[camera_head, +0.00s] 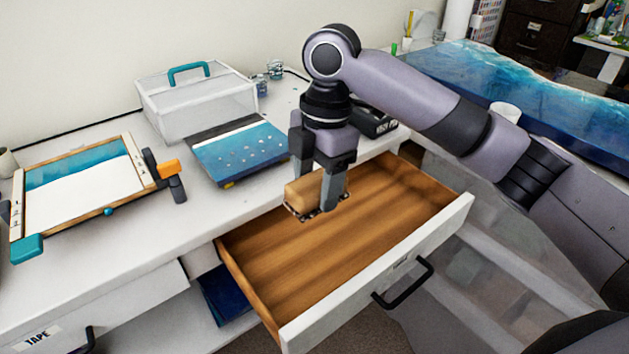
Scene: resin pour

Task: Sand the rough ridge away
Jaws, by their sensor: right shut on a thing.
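My right gripper (318,190) points down over the open drawer (345,235), shut on a tan sanding block (303,193) with a dark, speckled underside. The block is at the drawer's back left; I cannot tell whether it touches the drawer floor. A blue-and-white panel (85,205) lies in a wooden frame on the left of the bench. A second blue panel (240,153) with pale spots and a white band lies behind the drawer. I cannot make out a rough ridge on either panel. My left gripper is out of view.
The drawer sticks out from the bench (150,245), its black handle (405,285) in front. A clamp with an orange part (167,169) grips the frame's right side. A clear box with a teal handle (195,103) stands behind. A large blue resin slab (520,90) lies at right.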

